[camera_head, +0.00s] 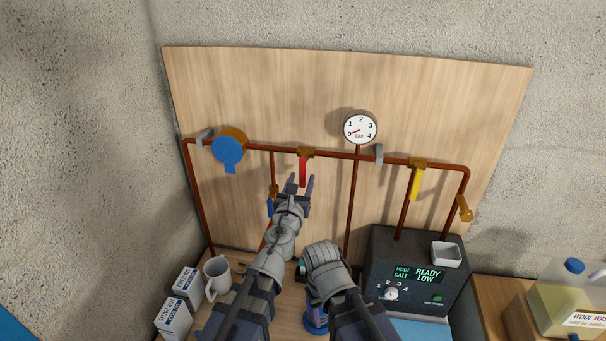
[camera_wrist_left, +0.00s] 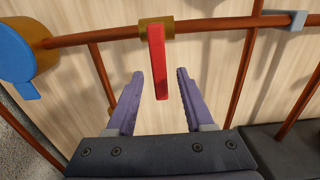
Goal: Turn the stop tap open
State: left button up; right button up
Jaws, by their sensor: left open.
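The tap with the red lever (camera_head: 303,171) sits on the horizontal copper pipe, left of the gauge. Its lever hangs straight down, across the pipe, from a brass body (camera_head: 306,152). I cannot tell from a label which tap is the stop tap. My left gripper (camera_head: 301,182) is open just below the red lever in the head view. In the left wrist view the red lever (camera_wrist_left: 157,60) hangs between the two purple fingers (camera_wrist_left: 159,74), with a gap on each side and no visible contact. My right arm shows at bottom centre; its fingers are not visible.
A yellow-lever tap (camera_head: 416,183) is right, a blue-capped fitting (camera_head: 229,148) left, a pressure gauge (camera_head: 360,128) above. A dark control box (camera_head: 410,277) stands at lower right. A mug (camera_head: 217,275) and white boxes (camera_head: 177,317) stand at lower left.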

pick_arm(q)
jog(key=shift+w+d, duration=0.25)
jog(key=shift+w, duration=0.95)
jog(key=shift+s+r, duration=0.1)
jog(key=shift+r, duration=0.05)
jog(key=shift+c, duration=1.2)
grip_shut()
